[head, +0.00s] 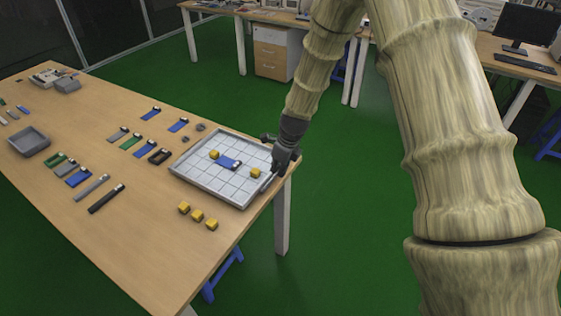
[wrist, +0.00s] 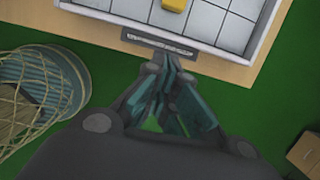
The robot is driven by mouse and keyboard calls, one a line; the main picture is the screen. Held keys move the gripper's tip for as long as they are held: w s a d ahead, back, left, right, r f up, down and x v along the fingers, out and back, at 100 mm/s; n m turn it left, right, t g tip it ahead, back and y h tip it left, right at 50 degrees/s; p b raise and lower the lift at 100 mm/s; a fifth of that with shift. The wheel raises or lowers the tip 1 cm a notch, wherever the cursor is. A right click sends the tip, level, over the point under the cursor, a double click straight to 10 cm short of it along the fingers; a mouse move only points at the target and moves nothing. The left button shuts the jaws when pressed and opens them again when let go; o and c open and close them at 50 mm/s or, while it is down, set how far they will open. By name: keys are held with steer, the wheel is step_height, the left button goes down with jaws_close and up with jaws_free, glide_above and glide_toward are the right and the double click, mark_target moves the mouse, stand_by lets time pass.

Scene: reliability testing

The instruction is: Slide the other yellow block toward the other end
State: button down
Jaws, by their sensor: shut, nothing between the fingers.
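A white gridded tray (head: 238,201) lies at the right end of the wooden table. In it are a yellow block (head: 214,154) on the left, a blue piece (head: 229,163) in the middle, and another yellow block (head: 255,173) on the right. My gripper (head: 276,168) is shut and empty at the tray's right edge, near the right yellow block but apart from it. In the wrist view, the shut fingertips (wrist: 166,57) are just outside the tray wall (wrist: 172,38), and one yellow block (wrist: 175,4) is partly cut off at the top.
Several yellow blocks (head: 197,215) lie on the table in front of the tray. Blue, green and dark pieces (head: 131,141) and a grey bin (head: 29,141) lie farther left. The table edge is close to my gripper. In the wrist view, a netted basket (wrist: 36,92) is at left.

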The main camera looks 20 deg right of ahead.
mark_target(267, 176)
steer(key=p+x, duration=0.1)
steer(key=x, duration=0.3)
steer(key=shift+w+a+r+p, duration=0.1)
steer(key=shift+w+a+p, duration=0.2)
steer(key=shift+w, duration=0.2)
steer(key=shift+w+a+r+p, duration=0.1)
steer(key=shift+w+a+p, duration=0.05)
steer(key=shift+w+a, duration=0.3)
steer(key=shift+w+a+f, duration=0.1)
steer(key=shift+w+a, duration=0.3)
steer(key=shift+w, duration=0.2)
steer(key=shift+w+a, duration=0.1)
